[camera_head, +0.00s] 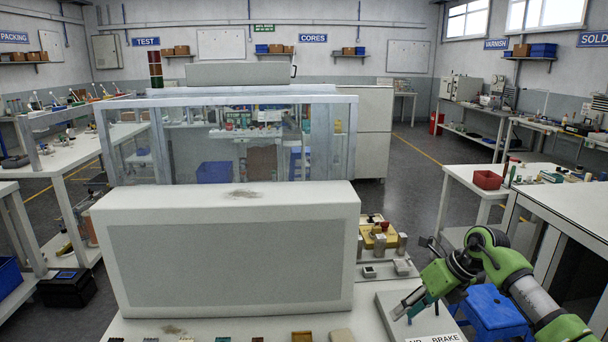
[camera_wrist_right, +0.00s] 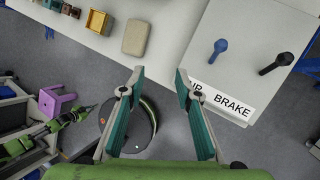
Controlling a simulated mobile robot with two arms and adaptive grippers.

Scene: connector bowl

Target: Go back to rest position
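My right gripper (camera_head: 404,304) is in the head view at the lower right, by the grey box (camera_head: 385,308) with the "BRAKE" label. In the right wrist view its two teal-padded fingers (camera_wrist_right: 160,75) are spread apart with nothing between them. The fingertips appear near the table's front edge, to the left of the labelled box (camera_wrist_right: 250,62). My left gripper is not in the head view. A green arm (camera_wrist_right: 45,130), apparently my left one, shows small at the left of the right wrist view; its finger state cannot be made out.
A large pale panelled box (camera_head: 230,245) fills the middle of the bench. Small parts line its front, including a gold block (camera_wrist_right: 98,21) and a beige block (camera_wrist_right: 137,38). Blue and black levers (camera_wrist_right: 219,46) stand on the labelled box. A blue stool (camera_head: 492,310) is at right.

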